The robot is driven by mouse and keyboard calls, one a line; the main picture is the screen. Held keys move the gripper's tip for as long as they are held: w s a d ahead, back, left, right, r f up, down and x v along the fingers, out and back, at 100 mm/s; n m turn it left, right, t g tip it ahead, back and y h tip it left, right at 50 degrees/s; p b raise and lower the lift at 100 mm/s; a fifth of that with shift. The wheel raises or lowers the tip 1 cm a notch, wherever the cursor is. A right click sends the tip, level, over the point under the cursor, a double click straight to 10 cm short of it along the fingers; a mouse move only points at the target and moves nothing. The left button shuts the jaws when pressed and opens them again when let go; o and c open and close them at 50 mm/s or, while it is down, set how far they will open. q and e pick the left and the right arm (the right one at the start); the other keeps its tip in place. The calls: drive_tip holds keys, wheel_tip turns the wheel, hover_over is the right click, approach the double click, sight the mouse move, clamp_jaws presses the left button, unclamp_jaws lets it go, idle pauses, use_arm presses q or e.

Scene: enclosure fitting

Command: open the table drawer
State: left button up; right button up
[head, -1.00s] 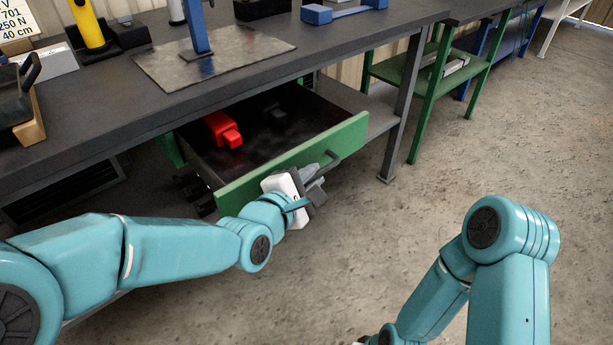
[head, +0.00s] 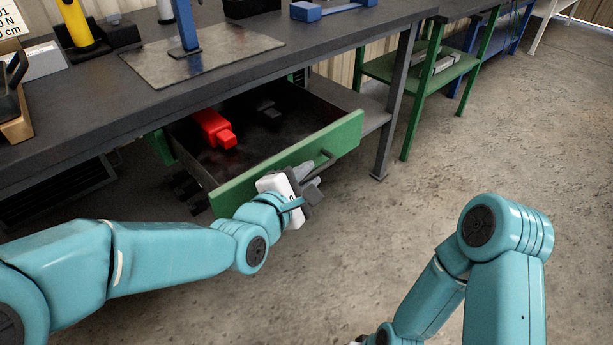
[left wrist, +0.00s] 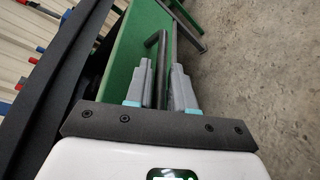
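The table drawer (head: 275,165) stands pulled out under the dark bench top, its inside in view. Its green front also shows in the left wrist view (left wrist: 126,62). A dark bar handle (head: 324,162) is on the front. My left gripper (head: 308,182) is at this handle. In the left wrist view the handle (left wrist: 162,62) runs between my two grey fingers (left wrist: 161,85), which are close together on either side of it.
A red object (head: 213,128) and a dark object (head: 268,110) lie in the drawer. The bench (head: 95,95) carries a metal plate with a blue post, a yellow item and boxes. A bench leg (head: 397,110) stands right of the drawer. The concrete floor (head: 400,235) in front is clear.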

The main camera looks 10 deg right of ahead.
use_arm(q)
drive_tip(key=b+v, duration=0.1)
drive_tip(key=v, duration=1.5)
drive_tip(key=shift+s+a+r, duration=0.1)
